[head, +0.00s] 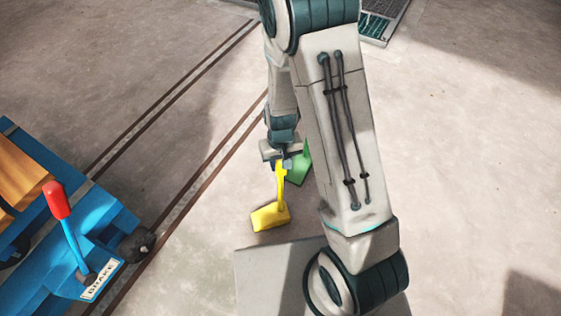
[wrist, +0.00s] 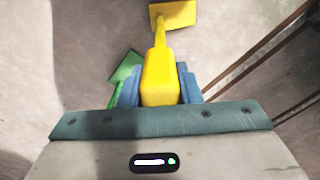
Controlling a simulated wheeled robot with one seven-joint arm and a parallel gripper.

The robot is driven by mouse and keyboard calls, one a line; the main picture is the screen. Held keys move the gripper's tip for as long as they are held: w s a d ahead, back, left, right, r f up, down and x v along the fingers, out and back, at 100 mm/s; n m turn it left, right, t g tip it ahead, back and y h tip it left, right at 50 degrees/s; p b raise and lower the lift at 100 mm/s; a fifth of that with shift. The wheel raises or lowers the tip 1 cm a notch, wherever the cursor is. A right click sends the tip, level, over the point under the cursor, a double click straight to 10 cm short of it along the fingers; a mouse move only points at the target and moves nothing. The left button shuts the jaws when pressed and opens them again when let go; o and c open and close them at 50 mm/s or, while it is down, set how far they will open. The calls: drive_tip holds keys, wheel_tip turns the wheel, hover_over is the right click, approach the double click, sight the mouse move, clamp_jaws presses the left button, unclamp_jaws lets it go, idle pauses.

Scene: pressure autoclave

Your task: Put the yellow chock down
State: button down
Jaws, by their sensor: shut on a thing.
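The yellow chock (head: 269,217) has a block at its lower end and an upright handle. My gripper (head: 283,164) is shut on the top of that handle. In the wrist view the yellow handle (wrist: 160,80) sits between the blue fingers of my gripper (wrist: 160,88), and the chock's block (wrist: 173,14) shows at the top edge. Whether the block touches the floor or hangs just above it, I cannot tell. A green chock (head: 299,170) stands on the floor just behind and to the right of my gripper, partly hidden by my arm. It also shows in the wrist view (wrist: 124,70), left of the fingers.
A blue cart (head: 95,235) with a red-tipped brake lever (head: 57,200) stands at the left, its wheel by the rails. Two dark floor rails (head: 190,195) run diagonally past the yellow chock. A grate (head: 380,20) lies at the top. Bare floor (head: 470,150) is at the right.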

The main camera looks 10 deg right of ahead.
drive_tip(key=c, duration=1)
unclamp_jaws()
drive_tip(key=shift+f, duration=0.1)
drive_tip(key=shift+c, duration=0.2)
wheel_tip(320, 180, up, 13)
drive_tip(key=p, duration=0.5)
drive_tip(key=shift+f, duration=0.15)
drive_tip(key=s+d+r, duration=0.3)
drive_tip(key=s+r, duration=0.3)
drive_tip(key=r, duration=0.2)
drive_tip(key=s+d+r+m+t, duration=0.1)
drive_tip(key=s+d+r, duration=0.3)
drive_tip(key=s+r, duration=0.2)
wheel_tip(320, 180, up, 3)
drive_tip(key=shift+s+f, duration=0.2)
drive_tip(key=shift+s, duration=0.2)
drive_tip(key=shift+d, duration=0.1)
